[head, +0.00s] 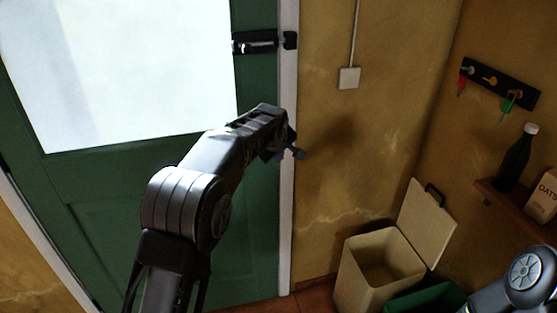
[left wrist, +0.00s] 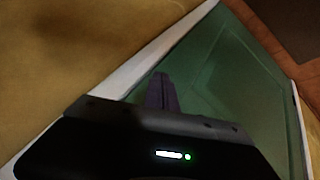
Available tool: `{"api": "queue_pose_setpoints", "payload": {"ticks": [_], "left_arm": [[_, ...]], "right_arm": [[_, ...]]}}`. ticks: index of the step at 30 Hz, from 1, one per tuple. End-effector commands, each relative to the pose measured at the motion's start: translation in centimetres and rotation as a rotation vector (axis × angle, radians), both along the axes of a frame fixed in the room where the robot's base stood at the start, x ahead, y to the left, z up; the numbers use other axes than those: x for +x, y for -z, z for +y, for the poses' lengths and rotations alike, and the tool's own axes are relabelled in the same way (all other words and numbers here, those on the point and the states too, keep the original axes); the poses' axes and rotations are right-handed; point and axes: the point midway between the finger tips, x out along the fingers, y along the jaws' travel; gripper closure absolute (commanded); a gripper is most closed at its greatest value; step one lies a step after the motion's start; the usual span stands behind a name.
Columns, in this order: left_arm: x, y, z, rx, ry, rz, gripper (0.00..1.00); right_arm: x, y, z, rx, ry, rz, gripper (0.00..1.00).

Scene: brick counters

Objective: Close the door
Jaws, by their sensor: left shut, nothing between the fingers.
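The green door (head: 90,190) with a large bright pane (head: 120,70) fills the left of the head view. It appears to sit in its white frame (head: 287,200); I cannot tell if a small gap is left. A dark bolt latch (head: 255,42) is on its upper right edge, with a dark keeper (head: 291,40) on the frame. My left gripper (head: 297,153) is in front of the frame's right post, shut and empty. Its fingers (left wrist: 160,92) show against the green door (left wrist: 225,75) in the left wrist view. My right gripper is out of view.
An open cream bin (head: 365,275) with its lid raised and a green bin (head: 428,298) stand at lower right. A key rack (head: 500,83) hangs on the right wall above a shelf (head: 515,205) with a dark bottle (head: 516,160) and an oats box (head: 543,195).

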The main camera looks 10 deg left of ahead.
Motion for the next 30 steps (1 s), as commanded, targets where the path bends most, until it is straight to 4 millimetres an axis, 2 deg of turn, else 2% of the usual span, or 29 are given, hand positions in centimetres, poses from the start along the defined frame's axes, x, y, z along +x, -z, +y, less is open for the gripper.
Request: {"api": "queue_pose_setpoints", "payload": {"ticks": [6, 12, 23, 27, 29, 30], "left_arm": [[-2.2, -2.9, -0.4, -0.001, 0.001, -0.004, 1.00], [-3.1, -4.1, -0.4, 0.001, 0.001, 0.000, 1.00], [-3.1, -4.2, -0.4, 0.009, 0.011, 0.000, 1.00], [-2.0, -4.9, -0.7, 0.062, 0.101, -0.052, 1.00], [-1.6, -4.0, -1.4, 0.099, 0.178, -0.080, 1.00], [-1.6, -2.6, -2.6, 0.123, 0.247, -0.090, 1.00]], "right_arm": [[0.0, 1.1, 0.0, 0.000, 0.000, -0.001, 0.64], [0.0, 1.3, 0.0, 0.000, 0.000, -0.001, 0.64], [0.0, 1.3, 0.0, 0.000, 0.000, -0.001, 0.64], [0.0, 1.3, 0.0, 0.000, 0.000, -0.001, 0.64], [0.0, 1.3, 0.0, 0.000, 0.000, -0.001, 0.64], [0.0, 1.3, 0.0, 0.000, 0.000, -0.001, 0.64]]}}
